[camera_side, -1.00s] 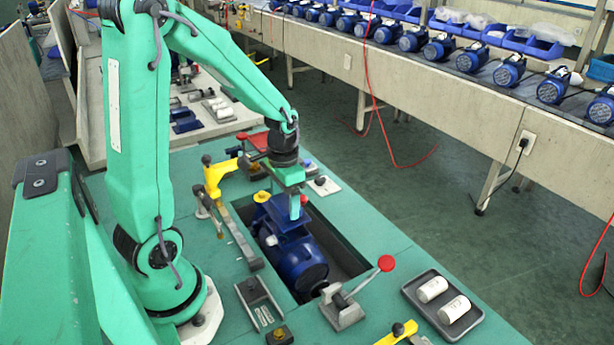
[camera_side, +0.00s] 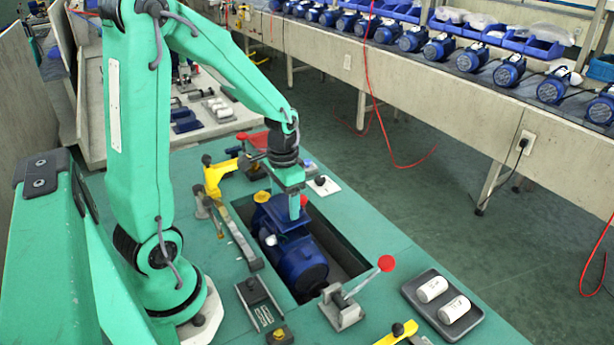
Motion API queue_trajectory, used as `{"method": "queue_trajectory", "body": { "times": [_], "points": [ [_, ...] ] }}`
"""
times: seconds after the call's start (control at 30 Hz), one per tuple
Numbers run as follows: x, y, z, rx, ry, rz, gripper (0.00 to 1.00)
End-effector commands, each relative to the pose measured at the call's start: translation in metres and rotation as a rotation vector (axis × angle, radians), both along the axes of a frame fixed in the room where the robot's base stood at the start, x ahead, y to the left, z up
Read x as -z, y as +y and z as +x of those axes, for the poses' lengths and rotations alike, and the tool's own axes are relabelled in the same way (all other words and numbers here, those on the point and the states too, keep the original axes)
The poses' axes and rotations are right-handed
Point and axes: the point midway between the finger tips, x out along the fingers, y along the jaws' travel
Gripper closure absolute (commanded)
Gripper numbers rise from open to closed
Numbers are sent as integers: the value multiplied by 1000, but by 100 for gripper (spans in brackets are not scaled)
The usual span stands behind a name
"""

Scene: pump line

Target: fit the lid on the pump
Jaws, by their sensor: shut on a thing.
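The blue pump (camera_side: 296,262) lies in the rectangular opening of the green bench. A flat blue lid (camera_side: 284,223) is at the top of the pump, under my gripper (camera_side: 294,208). My gripper points down and is shut on the lid. The lid appears to be on or just above the pump's top; from this angle I cannot tell whether it is fully seated. The gripper's far finger and the lid's underside are hidden.
A red-knobbed clamp (camera_side: 344,302) stands at the opening's near end. Yellow clamps (camera_side: 216,177) stand to its left. A grey tray (camera_side: 444,307) with two white cylinders is at the right. Several blue pumps line the back conveyor (camera_side: 430,75). The bench right of the opening is mostly clear.

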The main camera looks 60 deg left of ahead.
Motion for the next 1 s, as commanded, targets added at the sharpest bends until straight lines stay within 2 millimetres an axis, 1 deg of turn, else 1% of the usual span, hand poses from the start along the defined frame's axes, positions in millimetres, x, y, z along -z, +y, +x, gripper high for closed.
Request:
{"method": "queue_trajectory", "body": {
  "times": [1.0],
  "points": [
    [10,0,0,0,1,0,53]
  ]
}}
